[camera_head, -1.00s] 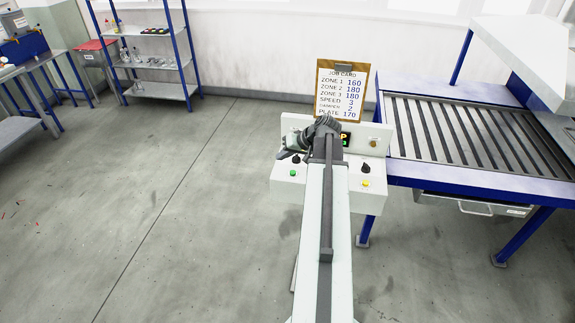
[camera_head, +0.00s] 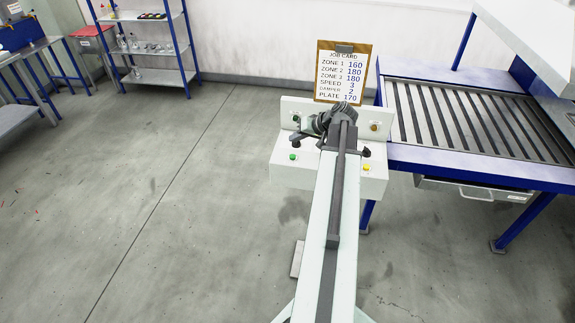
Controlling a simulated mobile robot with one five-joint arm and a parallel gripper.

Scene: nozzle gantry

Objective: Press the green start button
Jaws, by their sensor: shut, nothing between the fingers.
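The green start button (camera_head: 293,157) is a small round button at the left of the white control box (camera_head: 285,176). My arm reaches up from the bottom of the picture and covers the middle of the box. My gripper (camera_head: 297,138) is a dark shape at the arm's far end, pointing left. In the picture it lies just above the green button, apart from it. The fingertips are small here, and their height over the box is hard to judge.
A yellow button (camera_head: 366,169) and a black knob (camera_head: 366,152) are on the right of the box. A job card (camera_head: 343,75) stands behind it. A blue-framed slatted conveyor (camera_head: 470,120) is at the right. The floor (camera_head: 130,190) to the left is clear.

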